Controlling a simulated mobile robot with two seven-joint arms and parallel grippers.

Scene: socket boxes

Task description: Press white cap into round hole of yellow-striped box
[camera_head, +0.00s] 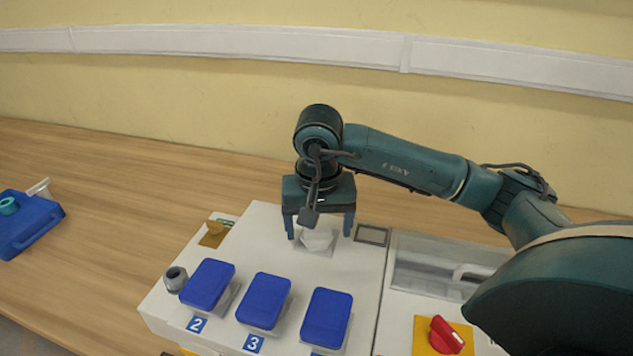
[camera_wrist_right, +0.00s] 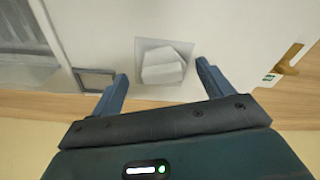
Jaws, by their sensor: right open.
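A white faceted piece (camera_head: 316,238), which may be the white cap, sits on a grey square patch of the large white box (camera_head: 262,238). It also shows in the right wrist view (camera_wrist_right: 162,66), slightly tilted on its square. My right gripper (camera_head: 318,231) is open, pointing down, with one finger on either side of the white piece. In the wrist view, gaps show between both fingers (camera_wrist_right: 162,74) and the piece. A bit of yellow shows low on the white box's front side. I cannot make out a round hole. My left gripper is not in view.
Blue lids (camera_head: 263,300) stand along the box's front, with number labels 2 and 3. A grey knob (camera_head: 175,279), a brass part (camera_head: 214,233) and a red switch (camera_head: 446,335) stick up. A blue case (camera_head: 28,225) lies far left. The wooden table (camera_head: 130,190) between is clear.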

